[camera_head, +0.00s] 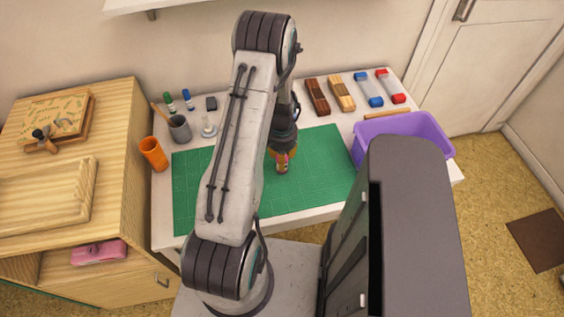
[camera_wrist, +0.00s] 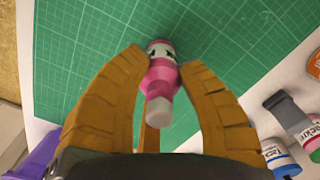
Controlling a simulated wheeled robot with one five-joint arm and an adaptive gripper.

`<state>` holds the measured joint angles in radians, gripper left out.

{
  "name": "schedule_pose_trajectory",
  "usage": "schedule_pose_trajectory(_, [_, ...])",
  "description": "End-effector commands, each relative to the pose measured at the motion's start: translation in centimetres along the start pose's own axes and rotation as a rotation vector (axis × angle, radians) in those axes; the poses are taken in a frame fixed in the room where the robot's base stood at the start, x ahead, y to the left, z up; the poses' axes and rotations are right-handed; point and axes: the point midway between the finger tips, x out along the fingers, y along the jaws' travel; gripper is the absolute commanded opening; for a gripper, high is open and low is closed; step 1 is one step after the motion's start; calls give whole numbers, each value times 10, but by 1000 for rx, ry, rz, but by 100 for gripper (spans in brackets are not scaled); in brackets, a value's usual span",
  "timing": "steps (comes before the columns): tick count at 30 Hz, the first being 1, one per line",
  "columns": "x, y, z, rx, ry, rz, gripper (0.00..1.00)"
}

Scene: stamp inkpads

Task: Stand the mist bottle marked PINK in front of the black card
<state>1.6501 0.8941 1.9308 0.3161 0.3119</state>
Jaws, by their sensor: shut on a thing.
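A small pink bottle (camera_wrist: 157,78) with a pale cap stands out between the orange fingers of my gripper (camera_wrist: 150,95) in the wrist view. My gripper is shut on it. In the head view the bottle (camera_head: 282,166) shows below my gripper (camera_head: 283,152), over the right half of the green mat (camera_head: 320,160). I cannot tell whether its base touches the mat. The marking on its label cannot be read. My arm hides part of the mat.
Two wooden blocks (camera_head: 328,96), a blue and a red item (camera_head: 390,86), and a purple bin (camera_head: 405,125) are at the right. The mat's right part looks clear.

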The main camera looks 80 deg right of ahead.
Motion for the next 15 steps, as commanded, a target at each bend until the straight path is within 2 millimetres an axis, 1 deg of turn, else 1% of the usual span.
schedule_pose_trajectory(8, [0,0,0,-1,0,0,0])
schedule_pose_trajectory(11, [-4,0,0,-1,0,0,0])
schedule_pose_trajectory(15, [-14,0,0,-1,2,-1,0])
